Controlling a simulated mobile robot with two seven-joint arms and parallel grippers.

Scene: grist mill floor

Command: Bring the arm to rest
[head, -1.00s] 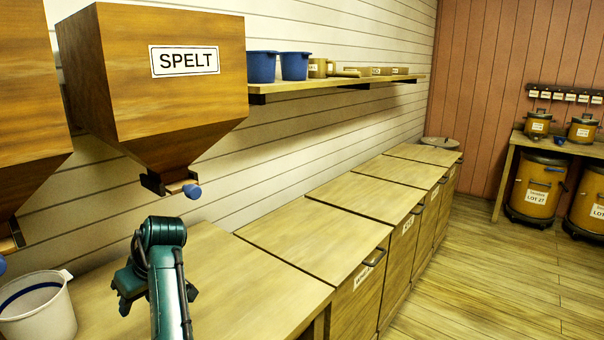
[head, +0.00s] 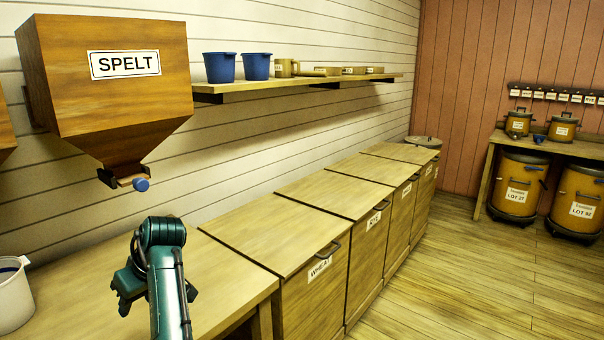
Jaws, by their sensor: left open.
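My left arm, dark teal, rises from the bottom of the head view and bends over at its top. My left gripper (head: 127,290) shows partly beside and behind the arm, over the wooden bench (head: 80,290). It is open, and I see nothing held in it. The fingertips are small and partly hidden by my own arm. My right gripper is out of the picture.
A SPELT hopper (head: 115,100) hangs on the wall above the bench. A white bucket (head: 14,300) stands at the left edge. Lidded bins (head: 275,235) line the wall. Blue buckets (head: 220,68) sit on a shelf (head: 300,84). Floor at the right (head: 460,290) is clear.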

